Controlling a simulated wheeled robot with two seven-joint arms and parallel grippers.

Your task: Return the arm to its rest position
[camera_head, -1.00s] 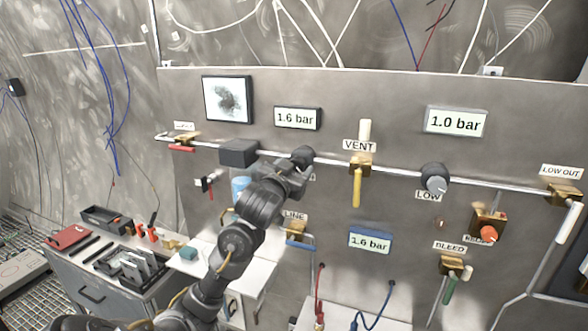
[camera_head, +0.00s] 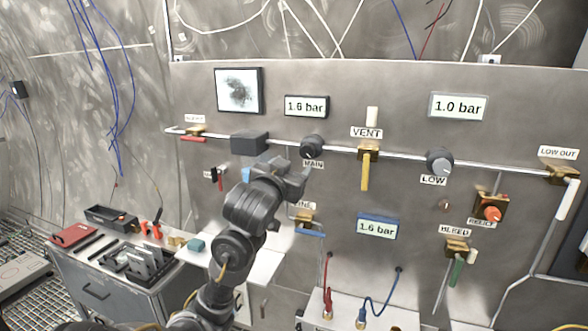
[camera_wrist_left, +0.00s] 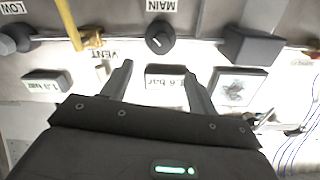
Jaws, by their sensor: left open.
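My left gripper (camera_head: 290,178) is in front of the panel, just below the black MAIN knob (camera_head: 312,147), and apart from it as far as I can see. In the left wrist view its two fingers (camera_wrist_left: 158,88) are spread with nothing between them. The MAIN knob (camera_wrist_left: 160,37) shows beyond the fingertips there. My left arm (camera_head: 245,215) reaches up from the bottom of the head view and hides part of the panel's lower left. My right gripper is in neither view.
The grey panel (camera_head: 400,90) carries a yellow VENT lever (camera_head: 366,172), the LOW knob (camera_head: 439,161), an orange relief knob (camera_head: 492,213) and a green-handled BLEED valve (camera_head: 457,270). A grey tool cabinet (camera_head: 95,285) stands at lower left. A black box (camera_head: 249,143) sits left of MAIN.

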